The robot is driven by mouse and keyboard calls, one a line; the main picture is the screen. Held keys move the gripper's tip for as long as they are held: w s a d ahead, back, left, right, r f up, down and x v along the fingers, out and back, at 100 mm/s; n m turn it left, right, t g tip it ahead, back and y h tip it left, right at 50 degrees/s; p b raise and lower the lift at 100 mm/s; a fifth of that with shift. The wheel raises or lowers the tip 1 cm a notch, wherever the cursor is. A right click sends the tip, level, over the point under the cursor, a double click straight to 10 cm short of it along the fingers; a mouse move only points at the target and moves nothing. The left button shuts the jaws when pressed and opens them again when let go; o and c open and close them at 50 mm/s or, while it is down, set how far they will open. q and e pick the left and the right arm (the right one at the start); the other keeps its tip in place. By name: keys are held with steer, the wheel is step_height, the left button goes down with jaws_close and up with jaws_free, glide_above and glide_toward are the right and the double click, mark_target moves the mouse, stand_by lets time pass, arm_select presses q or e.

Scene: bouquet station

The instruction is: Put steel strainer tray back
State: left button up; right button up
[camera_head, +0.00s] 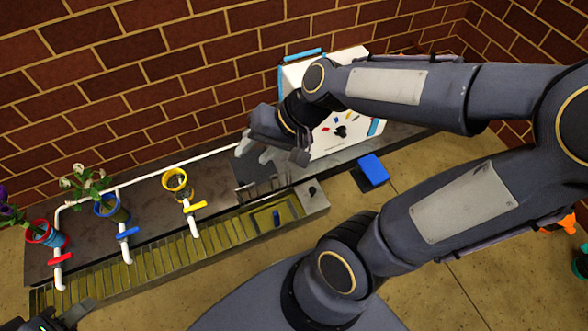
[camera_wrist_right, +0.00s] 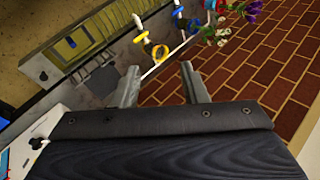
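A flat dark grey plate (camera_head: 256,174), which looks like the steel strainer tray, lies on the counter beside the basin end of the trough. It also shows in the right wrist view (camera_wrist_right: 103,82), with thin upright prongs along its trough side. My right gripper (camera_head: 254,154) is above the counter close to the plate's far side. In the right wrist view its two fingers (camera_wrist_right: 159,72) are apart with nothing between them. The open basin (camera_head: 290,212) holds a small blue thing (camera_head: 277,217). My left gripper (camera_head: 62,318) is partly cut off at the lower left; its fingers are unclear.
A slatted trough (camera_head: 150,262) runs along the counter front. Red (camera_head: 61,258), blue (camera_head: 126,232) and yellow (camera_head: 194,207) valves on white pipes stand over it, with pots behind. A white panel (camera_head: 345,140) and a blue block (camera_head: 373,169) are to the right.

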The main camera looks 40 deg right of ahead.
steer(key=s+d+r+n+t+h, duration=0.1)
steer(key=s+n, duration=0.3)
steer(key=s, duration=0.5)
steer(key=shift+d+r+n+h, duration=0.3)
steer(key=shift+d+h, duration=0.15)
steer(key=shift+h, duration=0.15)
arm_select(q)
steer(key=shift+r, duration=0.1)
arm_select(e)
steer(key=shift+s+r, duration=0.1)
